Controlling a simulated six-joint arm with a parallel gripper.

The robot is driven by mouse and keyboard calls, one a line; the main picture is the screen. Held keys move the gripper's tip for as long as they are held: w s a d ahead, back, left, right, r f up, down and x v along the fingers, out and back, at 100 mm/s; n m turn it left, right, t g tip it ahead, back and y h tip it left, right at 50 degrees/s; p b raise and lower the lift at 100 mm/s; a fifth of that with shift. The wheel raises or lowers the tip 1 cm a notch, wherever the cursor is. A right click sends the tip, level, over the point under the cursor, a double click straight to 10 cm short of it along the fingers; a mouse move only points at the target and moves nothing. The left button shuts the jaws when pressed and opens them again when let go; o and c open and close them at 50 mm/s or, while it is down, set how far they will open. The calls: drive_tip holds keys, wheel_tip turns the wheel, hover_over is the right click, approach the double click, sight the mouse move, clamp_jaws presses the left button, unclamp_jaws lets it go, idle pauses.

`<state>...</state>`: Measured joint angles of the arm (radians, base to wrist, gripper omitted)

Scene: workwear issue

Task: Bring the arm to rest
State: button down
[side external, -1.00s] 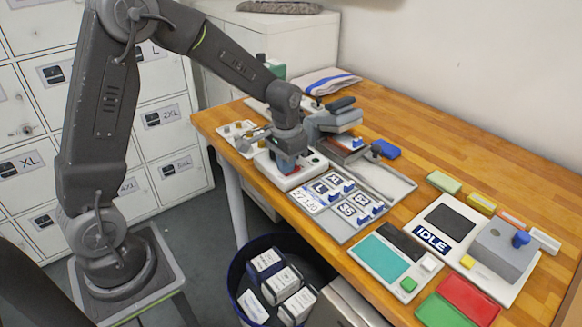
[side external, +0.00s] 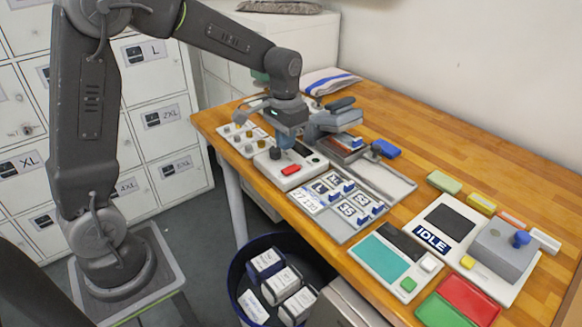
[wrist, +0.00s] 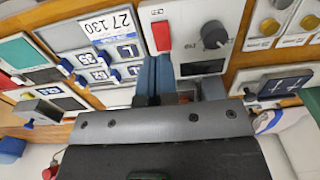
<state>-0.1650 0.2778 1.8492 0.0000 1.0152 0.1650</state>
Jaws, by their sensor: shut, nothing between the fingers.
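My gripper (side external: 287,139) is shut and empty. In the side external view it points down above a white control box (side external: 314,172) with a red button (side external: 290,170). The fingers hang over the far side of the box, apart from the red button. In the wrist view the blue fingers (wrist: 156,78) show beside the box (wrist: 240,12), with its red button (wrist: 161,37) and a black knob (wrist: 214,35). The hand covers the lower part of that view.
Right of the box is a panel (side external: 344,238) with several blue switches. A grey device (side external: 334,121) stands close beside my gripper. A blue bin (side external: 238,273) stands below the table edge.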

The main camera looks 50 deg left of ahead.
drive_tip(key=s+d+r+t, duration=0.2)
drive_tip(key=s+d+r, duration=0.1)
drive_tip(key=s, duration=0.7)
drive_tip(key=s+d+r+t, duration=0.3)
drive_tip(key=s+r, duration=0.3)
drive_tip(key=s, duration=0.4)
drive_tip(key=shift+d+t, duration=0.3)
drive_tip(key=shift+d, duration=0.05)
drive_tip(key=n+g+y, duration=0.2)
drive_tip(key=n+g, duration=0.1)
drive_tip(key=n, duration=0.3)
hover_over(288, 168)
drive_tip(key=s, duration=0.1)
wheel_tip(288, 168, down, 7)
drive_tip(key=shift+s+d+f, duration=0.1)
drive_tip(key=shift+d+f, duration=0.1)
drive_tip(key=shift+f, duration=1.4)
drive_tip(key=shift+s+d+f, duration=0.1)
drive_tip(key=shift+d+f, duration=0.1)
drive_tip(key=shift+f, duration=1.35)
